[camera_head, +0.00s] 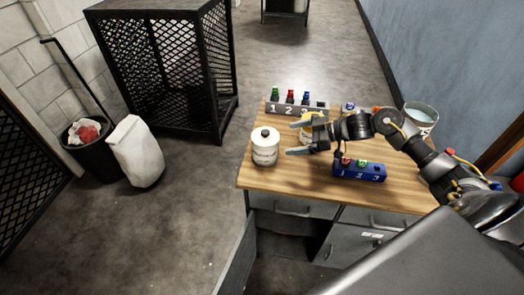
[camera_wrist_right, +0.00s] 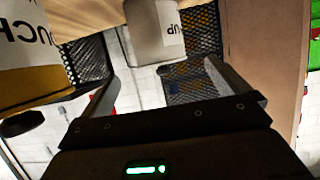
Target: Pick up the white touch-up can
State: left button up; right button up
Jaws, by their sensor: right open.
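The white touch-up can (camera_head: 265,149) with a dark knob on top stands upright near the left edge of the wooden table. My right gripper (camera_head: 293,139) is open and empty just right of it, fingers pointing at it. In the right wrist view, a white can (camera_wrist_right: 150,35) with partly visible lettering sits ahead of the open fingers (camera_wrist_right: 160,78), apparently beyond the tips. A yellow-banded can (camera_wrist_right: 25,60) fills that view's left edge; a yellow can (camera_head: 307,126) stands partly hidden behind the gripper in the head view. My left gripper is not in view.
A grey numbered rack (camera_head: 290,107) with coloured bottles stands at the table's back. A blue numbered block (camera_head: 359,170) lies right of the can, below my right arm. A bucket (camera_head: 421,117) stands at the right. The table (camera_head: 285,180) is clear in front of the can.

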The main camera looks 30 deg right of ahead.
aim_at(265, 142)
jog(key=p+x, duration=0.1)
jog(key=x, duration=0.5)
jog(key=shift+w+d+f, duration=0.1)
jog(key=shift+d, duration=0.05)
jog(key=shift+p, duration=0.3)
jog(key=p+x, duration=0.1)
jog(key=x, duration=0.4)
jog(key=shift+p, duration=0.4)
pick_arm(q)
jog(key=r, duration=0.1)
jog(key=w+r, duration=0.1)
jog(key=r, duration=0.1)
pick_arm(e)
jog(key=shift+c, duration=0.4)
jog(key=c, duration=1)
